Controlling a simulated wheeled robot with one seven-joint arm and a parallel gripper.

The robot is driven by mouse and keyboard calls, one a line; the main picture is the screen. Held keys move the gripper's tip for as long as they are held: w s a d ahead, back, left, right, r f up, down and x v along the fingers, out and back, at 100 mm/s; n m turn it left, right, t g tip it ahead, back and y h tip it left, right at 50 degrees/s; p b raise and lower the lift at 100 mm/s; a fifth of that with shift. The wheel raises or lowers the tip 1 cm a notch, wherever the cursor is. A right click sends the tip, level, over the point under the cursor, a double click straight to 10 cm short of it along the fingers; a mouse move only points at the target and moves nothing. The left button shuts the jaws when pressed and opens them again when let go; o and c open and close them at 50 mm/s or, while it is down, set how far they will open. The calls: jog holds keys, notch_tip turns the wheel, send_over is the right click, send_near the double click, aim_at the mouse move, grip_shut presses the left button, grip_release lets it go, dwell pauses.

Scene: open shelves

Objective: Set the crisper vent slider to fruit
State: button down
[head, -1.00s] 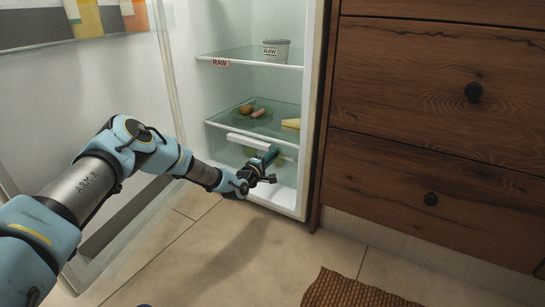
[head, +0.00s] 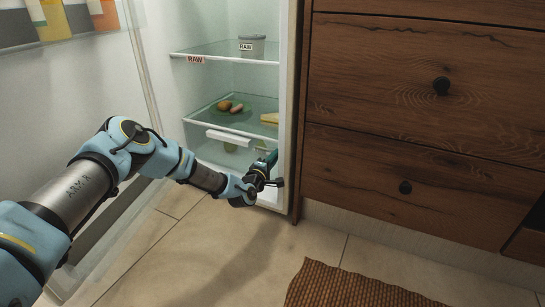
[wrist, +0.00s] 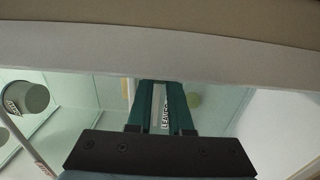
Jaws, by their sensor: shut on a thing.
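The crisper is at the bottom of the open fridge, with a white handle strip (head: 228,136) on its front. My gripper (head: 268,160) is low at the fridge's right side, in front of the crisper. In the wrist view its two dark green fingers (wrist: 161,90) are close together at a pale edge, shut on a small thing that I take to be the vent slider. The slider itself is hidden by the fingers. A white label reading LEAVES (wrist: 165,112) shows between the fingers. No fruit label is visible.
Glass shelves hold a grey RAW tub (head: 252,45), a plate with food (head: 230,108) and a yellow wedge (head: 270,118). The fridge's right wall stands close beside my gripper, next to wooden drawers (head: 420,120). A brown woven mat (head: 350,287) lies on the tiled floor.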

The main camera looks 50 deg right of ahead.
jog(key=c, duration=0.8)
grip_release()
jog(key=shift+s, duration=0.15)
jog(key=p+v, duration=0.4)
jog(key=v, duration=0.6)
jog(key=shift+a+p, duration=0.35)
